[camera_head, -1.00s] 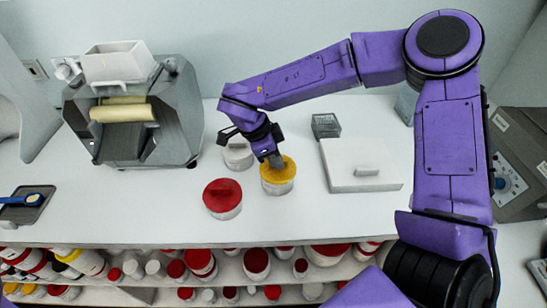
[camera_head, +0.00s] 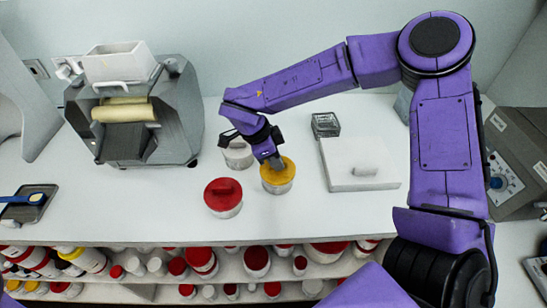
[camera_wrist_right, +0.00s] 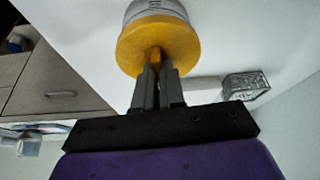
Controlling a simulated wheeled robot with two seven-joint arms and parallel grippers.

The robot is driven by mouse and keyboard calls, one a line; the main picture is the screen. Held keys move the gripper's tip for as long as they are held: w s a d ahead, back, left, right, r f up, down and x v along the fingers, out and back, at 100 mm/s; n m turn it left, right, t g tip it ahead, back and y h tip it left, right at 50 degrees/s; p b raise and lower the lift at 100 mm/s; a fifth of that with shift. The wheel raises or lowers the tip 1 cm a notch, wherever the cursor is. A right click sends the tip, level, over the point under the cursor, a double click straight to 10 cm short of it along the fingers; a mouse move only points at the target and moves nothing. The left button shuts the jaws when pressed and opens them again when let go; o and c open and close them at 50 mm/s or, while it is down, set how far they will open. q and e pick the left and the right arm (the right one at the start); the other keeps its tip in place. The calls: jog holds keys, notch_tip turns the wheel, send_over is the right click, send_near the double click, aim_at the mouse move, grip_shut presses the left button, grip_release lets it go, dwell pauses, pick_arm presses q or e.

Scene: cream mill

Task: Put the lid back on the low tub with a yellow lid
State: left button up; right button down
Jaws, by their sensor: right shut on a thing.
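The low tub (camera_head: 279,187) stands on the white counter, and its yellow lid (camera_head: 283,173) sits on top of it. In the right wrist view the yellow lid (camera_wrist_right: 172,42) covers the mouth of the pale tub (camera_wrist_right: 155,8); whether it is fully seated I cannot tell. My right gripper (camera_head: 275,163) reaches in from above and is shut on the lid's upright yellow grip (camera_wrist_right: 155,58). The fingers (camera_wrist_right: 157,82) hide part of the lid. My left gripper is not in view.
A red-lidded tub (camera_head: 223,197) stands close on the left, and a pale tub (camera_head: 238,155) just behind. A grey mill (camera_head: 135,115) is at the back left. A white slab (camera_head: 358,172) and a small clear box (camera_head: 325,124) are on the right. The front counter is clear.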

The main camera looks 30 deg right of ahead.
jog(key=shift+f+p, duration=0.15)
jog(key=shift+p, duration=0.15)
dwell(0.5)
jog(key=c, duration=0.7)
grip_release()
notch_tip(320, 180, up, 5)
jog(key=p, duration=0.5)
jog(key=shift+s+f, duration=0.1)
jog(key=shift+f, duration=0.1)
jog(key=shift+c, duration=0.2)
